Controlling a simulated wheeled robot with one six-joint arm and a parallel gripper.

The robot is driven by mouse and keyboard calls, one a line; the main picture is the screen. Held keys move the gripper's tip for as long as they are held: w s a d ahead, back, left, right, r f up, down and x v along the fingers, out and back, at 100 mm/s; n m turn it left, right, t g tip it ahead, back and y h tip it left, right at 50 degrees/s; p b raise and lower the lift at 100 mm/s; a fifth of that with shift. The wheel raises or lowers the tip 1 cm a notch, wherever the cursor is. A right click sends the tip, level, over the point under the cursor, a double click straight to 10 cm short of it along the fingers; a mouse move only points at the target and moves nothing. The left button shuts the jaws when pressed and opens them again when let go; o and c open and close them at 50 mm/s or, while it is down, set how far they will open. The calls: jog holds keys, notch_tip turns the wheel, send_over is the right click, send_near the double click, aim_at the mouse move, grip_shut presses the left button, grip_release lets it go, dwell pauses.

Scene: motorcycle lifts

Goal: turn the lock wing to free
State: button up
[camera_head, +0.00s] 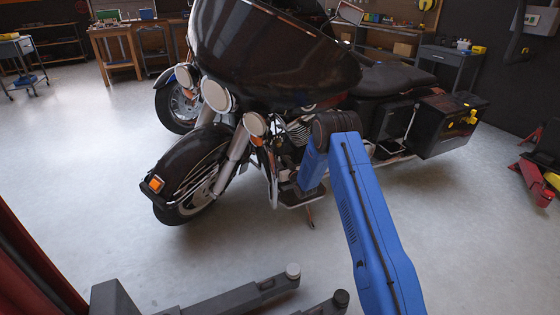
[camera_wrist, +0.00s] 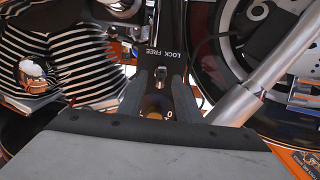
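In the wrist view a black plate (camera_wrist: 166,58) carries the white words LOCK and FREE. A small metallic piece, which looks like the lock wing (camera_wrist: 160,77), stands on the plate below the words. My gripper (camera_wrist: 161,80) has its two dark grey fingers on either side of this piece, with gaps visible, so it looks open. I cannot tell which word the wing points to. A brownish round part (camera_wrist: 154,111) shows lower down between the fingers. In the head view my blue arm reaches to the motorcycle's side; the gripper and plate are hidden there.
The dark motorcycle (camera_head: 275,60) fills the middle of the head view. In the wrist view a ribbed engine part (camera_wrist: 65,60) is close on the left, and a wheel (camera_wrist: 268,40) and silver tube (camera_wrist: 255,95) on the right. Open floor (camera_head: 80,130) lies left.

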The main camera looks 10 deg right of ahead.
jog(key=shift+w+a, duration=0.2)
jog(key=shift+w, duration=0.45)
grip_shut()
